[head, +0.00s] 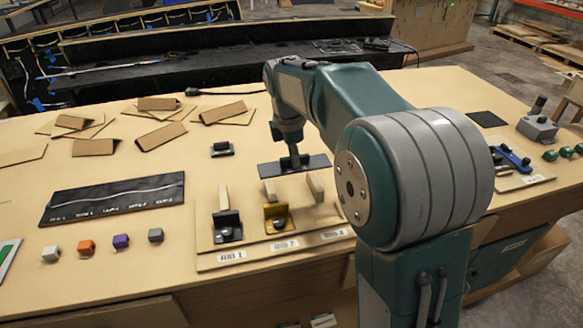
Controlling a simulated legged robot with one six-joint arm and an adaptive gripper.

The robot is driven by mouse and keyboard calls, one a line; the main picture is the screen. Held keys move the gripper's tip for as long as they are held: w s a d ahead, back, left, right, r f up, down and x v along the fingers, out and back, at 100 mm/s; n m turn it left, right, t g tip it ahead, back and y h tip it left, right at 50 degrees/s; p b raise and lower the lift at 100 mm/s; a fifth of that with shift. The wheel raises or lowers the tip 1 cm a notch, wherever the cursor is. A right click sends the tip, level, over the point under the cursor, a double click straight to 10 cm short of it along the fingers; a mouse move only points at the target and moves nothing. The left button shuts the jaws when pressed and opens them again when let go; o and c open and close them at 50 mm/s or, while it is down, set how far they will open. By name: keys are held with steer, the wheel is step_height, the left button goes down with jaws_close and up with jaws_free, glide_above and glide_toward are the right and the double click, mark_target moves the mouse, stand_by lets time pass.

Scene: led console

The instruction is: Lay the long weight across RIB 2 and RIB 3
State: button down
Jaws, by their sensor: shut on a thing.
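My gripper (295,160) points down over the ribs and is shut on the long weight, a dark flat bar (316,164). The bar lies roughly level, its length running left to right. It is above the far part of RIB 2 (269,192) and RIB 3 (315,187), pale wooden strips on the labelled board (209,262). From this view I cannot tell whether the bar touches the ribs or hangs just above them. RIB 1 (223,198) stands to the left, clear of the bar. My arm hides the area right of RIB 3.
A black bracket (227,227) and a yellow bracket (277,215) stand at the board's front. A small dark block (222,149) is behind. A black strip panel (112,199), small coloured cubes (121,241) and cardboard pieces (159,136) lie left. A blue-handled tool (513,157) lies right.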

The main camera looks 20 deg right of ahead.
mark_target(292, 168)
steer(key=shift+w+f, duration=0.2)
steer(key=f, duration=0.3)
steer(key=shift+w+f, duration=0.15)
steer(key=shift+w, duration=0.1)
steer(key=shift+a+f, duration=0.15)
steer(key=shift+f, duration=0.05)
steer(key=shift+f, duration=0.35)
steer(key=shift+f, duration=0.25)
steer(key=c, duration=0.6)
jaws_free()
steer(key=shift+c, duration=0.2)
